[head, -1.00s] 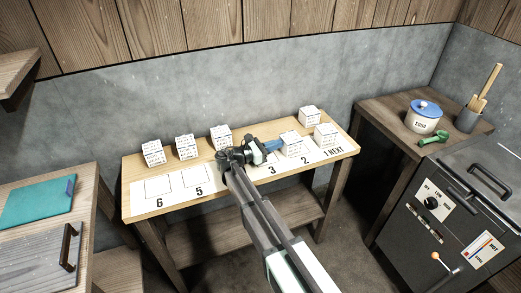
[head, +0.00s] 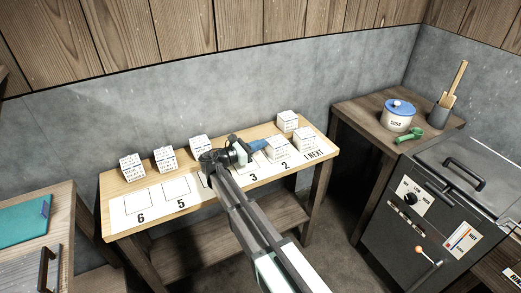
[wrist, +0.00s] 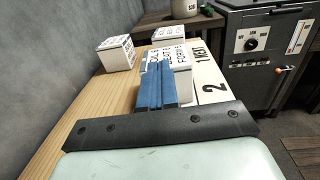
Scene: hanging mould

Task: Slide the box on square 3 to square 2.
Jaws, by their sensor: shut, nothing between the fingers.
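The white printed box (head: 277,149) stands upright behind the label 2, at square 2; the square's outline is hidden under it. Square 3 (head: 246,164), left of it, carries no box and is partly covered by my gripper. My gripper (head: 262,145) has its blue fingers shut and empty, pointing right at the box's left side. In the wrist view the fingers (wrist: 158,84) overlap the box (wrist: 183,60); they look in contact or nearly so. The label 2 (wrist: 214,87) shows beside the box.
Another box (head: 305,139) stands on square 1, close right of the first. A box (head: 288,121) stands behind, at the back edge. Three boxes line the back left (head: 166,159). Squares 5 (head: 176,188) and 6 (head: 138,203) are bare.

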